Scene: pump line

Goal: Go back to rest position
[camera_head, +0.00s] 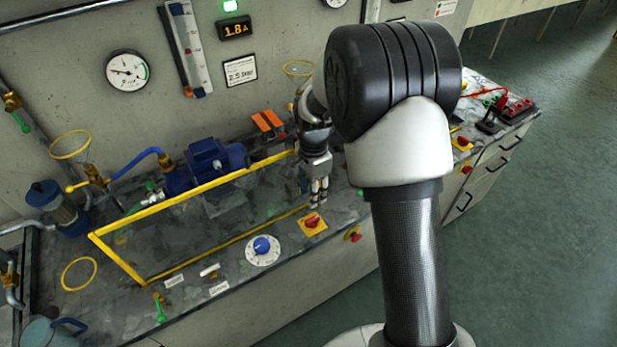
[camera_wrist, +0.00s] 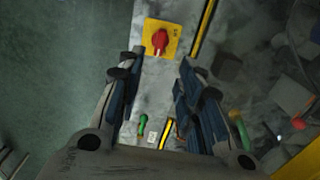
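My gripper (camera_head: 318,192) hangs over the bench beside the right end of the yellow-framed clear guard (camera_head: 118,258), fingers pointing down. The wrist view shows my gripper (camera_wrist: 161,57) open, with a wide gap between its fingers and nothing held. The red rotary switch on a yellow plate (camera_head: 312,223) lies just below the fingertips in the head view. In the wrist view the red switch (camera_wrist: 160,40) shows beyond the gap, apart from the fingers. My arm hides part of the bench and wall behind it.
The blue pump (camera_head: 212,160) stands behind the guard. A white dial with a blue knob (camera_head: 262,248) is left of the switch. A red emergency button (camera_head: 354,236) sits on the bench front. Test leads and a black box (camera_head: 512,110) lie at right. Green floor (camera_head: 530,250) is clear.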

